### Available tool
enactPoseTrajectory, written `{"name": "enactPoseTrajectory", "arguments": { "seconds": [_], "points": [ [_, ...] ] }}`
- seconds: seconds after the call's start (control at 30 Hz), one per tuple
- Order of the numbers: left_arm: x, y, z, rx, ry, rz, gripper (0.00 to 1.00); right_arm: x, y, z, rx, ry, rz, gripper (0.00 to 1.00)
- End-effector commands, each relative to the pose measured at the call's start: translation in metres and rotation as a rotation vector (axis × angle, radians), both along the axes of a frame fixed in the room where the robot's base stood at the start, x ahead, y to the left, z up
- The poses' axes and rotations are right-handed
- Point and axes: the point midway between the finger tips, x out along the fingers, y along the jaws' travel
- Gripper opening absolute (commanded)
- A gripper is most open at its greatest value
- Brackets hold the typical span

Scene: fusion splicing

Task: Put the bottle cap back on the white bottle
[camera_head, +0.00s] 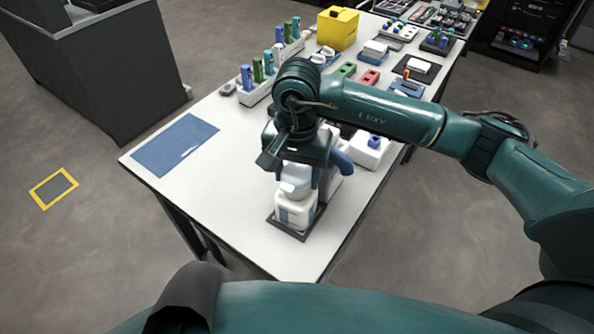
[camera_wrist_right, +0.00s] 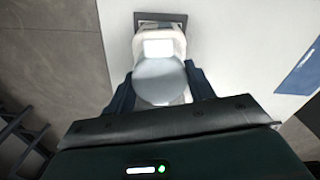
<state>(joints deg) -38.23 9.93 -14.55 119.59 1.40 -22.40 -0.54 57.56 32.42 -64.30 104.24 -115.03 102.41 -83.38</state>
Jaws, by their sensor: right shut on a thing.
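The white bottle (camera_head: 292,213) stands upright on a dark square base (camera_head: 285,230) near the front of the table. My right gripper (camera_head: 299,182) is above it, shut on the pale grey-blue bottle cap (camera_head: 296,186). In the right wrist view the round cap (camera_wrist_right: 159,80) sits between the two dark fingers of the right gripper (camera_wrist_right: 160,88), and the white bottle (camera_wrist_right: 158,42) shows just past it. The cap overlaps the bottle's top in both views, so I cannot tell whether they touch. My left gripper is not seen.
A blue mat (camera_head: 174,144) lies on the table (camera_head: 225,180) at the left. A white device (camera_head: 368,150) stands behind my right gripper. A rack of coloured bottles (camera_head: 268,68), a yellow box (camera_head: 338,28) and small tools fill the back. The table's front left is clear.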

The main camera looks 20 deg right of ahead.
Motion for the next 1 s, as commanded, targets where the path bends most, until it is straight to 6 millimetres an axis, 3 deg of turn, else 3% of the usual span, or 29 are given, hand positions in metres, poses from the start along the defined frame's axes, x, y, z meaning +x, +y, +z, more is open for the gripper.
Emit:
{"name": "enactPoseTrajectory", "arguments": {
  "seconds": [1.0],
  "points": [
    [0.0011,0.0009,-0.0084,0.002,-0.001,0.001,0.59,0.0001,0.0001,-0.0004,0.0,0.0,0.0,0.33]
  ]
}}
